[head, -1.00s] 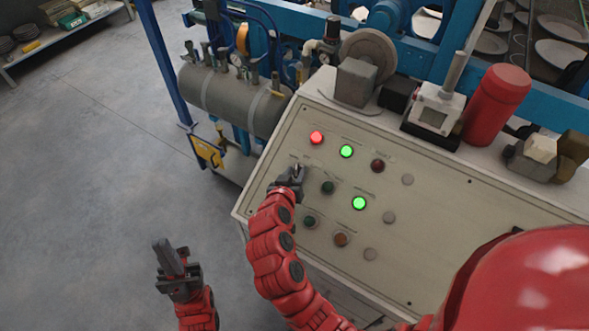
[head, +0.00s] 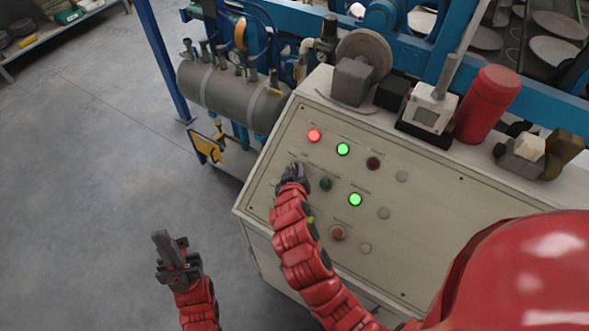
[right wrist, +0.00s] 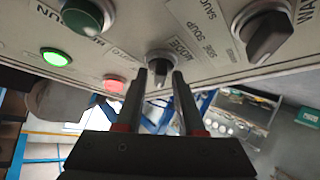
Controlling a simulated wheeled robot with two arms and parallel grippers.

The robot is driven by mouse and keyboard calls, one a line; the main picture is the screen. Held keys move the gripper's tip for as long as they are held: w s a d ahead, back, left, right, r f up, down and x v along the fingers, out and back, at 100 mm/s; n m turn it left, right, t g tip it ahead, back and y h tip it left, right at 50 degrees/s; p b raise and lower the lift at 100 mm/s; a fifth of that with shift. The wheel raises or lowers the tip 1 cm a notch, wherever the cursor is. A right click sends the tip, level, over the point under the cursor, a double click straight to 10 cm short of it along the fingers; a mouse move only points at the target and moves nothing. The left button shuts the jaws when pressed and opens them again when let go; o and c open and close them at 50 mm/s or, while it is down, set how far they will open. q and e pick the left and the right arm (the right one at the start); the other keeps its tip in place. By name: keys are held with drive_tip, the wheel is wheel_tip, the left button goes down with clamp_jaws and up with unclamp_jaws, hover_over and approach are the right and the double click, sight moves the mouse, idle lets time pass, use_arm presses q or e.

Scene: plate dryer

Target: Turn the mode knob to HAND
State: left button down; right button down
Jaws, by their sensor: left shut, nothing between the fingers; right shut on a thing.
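The control panel (head: 420,235) slopes in front of me. My right gripper (head: 294,172) is at its left part, below the red light. In the right wrist view, the fingers of my right gripper (right wrist: 160,92) stand on either side of a small dark knob (right wrist: 160,62) and are shut on it. A label reading MODE is beside this knob. Its pointer setting is hard to read, and the gripper mostly hides the knob in the head view. My left gripper (head: 164,246) is shut and empty, over the floor left of the panel.
A second dark knob (right wrist: 268,32) is at the right in the wrist view. A green RUN button (right wrist: 82,15), a lit green light (right wrist: 56,57) and a lit red light (head: 314,135) are close by. A red cylinder (head: 488,103) stands on the panel's top. Floor at left is clear.

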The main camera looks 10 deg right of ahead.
drive_tip(key=shift+f, duration=0.1)
drive_tip(key=c, duration=0.8)
unclamp_jaws()
drive_tip(key=shift+c, duration=0.2)
drive_tip(key=shift+s+a+b, duration=0.2)
drive_tip(key=shift+s+b, duration=0.1)
drive_tip(key=shift+s, duration=0.05)
drive_tip(key=b+v, duration=0.2)
drive_tip(key=v, duration=0.3)
drive_tip(key=p+v, duration=1)
drive_tip(key=v, duration=0.1)
drive_tip(key=shift+s+r, duration=0.25)
drive_tip(key=shift+r, duration=0.2)
drive_tip(key=shift+d, duration=0.1)
